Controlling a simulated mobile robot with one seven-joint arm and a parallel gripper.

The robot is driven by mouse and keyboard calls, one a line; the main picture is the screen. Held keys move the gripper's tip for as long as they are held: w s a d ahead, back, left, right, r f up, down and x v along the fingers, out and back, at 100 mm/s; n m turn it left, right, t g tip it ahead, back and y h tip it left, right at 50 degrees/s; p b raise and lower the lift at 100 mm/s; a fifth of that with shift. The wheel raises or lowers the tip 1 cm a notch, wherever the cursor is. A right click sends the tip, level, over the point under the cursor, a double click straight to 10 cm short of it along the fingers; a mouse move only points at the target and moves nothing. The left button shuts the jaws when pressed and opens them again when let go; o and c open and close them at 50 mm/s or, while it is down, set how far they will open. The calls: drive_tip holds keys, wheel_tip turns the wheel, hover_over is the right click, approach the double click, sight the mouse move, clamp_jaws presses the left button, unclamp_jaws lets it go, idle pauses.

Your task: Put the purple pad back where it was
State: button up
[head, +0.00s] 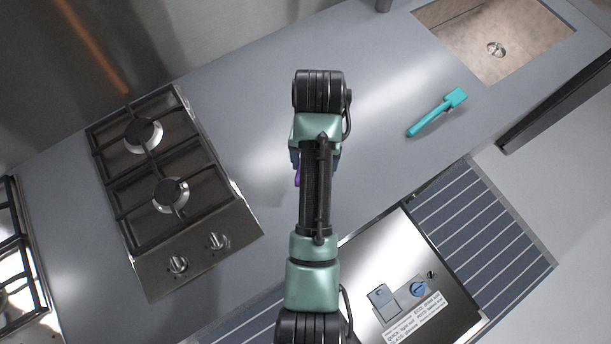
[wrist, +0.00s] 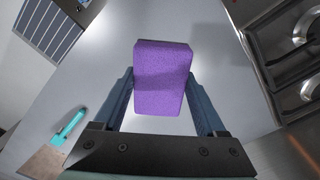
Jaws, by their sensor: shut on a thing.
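The purple pad (wrist: 163,80) is a rectangular block with a speckled surface. In the wrist view it sits between the two blue fingers of my gripper (wrist: 165,108), which is shut on it. In the head view my arm covers most of the gripper, and only a small purple edge of the pad (head: 297,178) shows at the arm's left side. The pad is over the grey counter (head: 240,120); I cannot tell whether it touches the surface.
A gas hob (head: 175,190) lies left of my arm. A teal brush-like tool (head: 437,113) lies on the counter to the right, below a sink (head: 497,48). The counter around the pad is clear.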

drive_tip(key=f+b, duration=0.2)
drive_tip(key=f, duration=0.1)
drive_tip(key=shift+s+d+f+b, duration=0.2)
drive_tip(key=shift+s+f+b, duration=0.1)
drive_tip(key=shift+f+b, duration=0.1)
wheel_tip(320, 180, down, 10)
drive_tip(key=shift+w+p, duration=0.1)
drive_tip(key=shift+p, duration=0.45)
drive_tip(key=shift+f, duration=0.15)
drive_tip(key=o, duration=1.3)
drive_tip(key=shift+c, duration=0.2)
wheel_tip(320, 180, up, 12)
drive_tip(key=shift+r, duration=0.15)
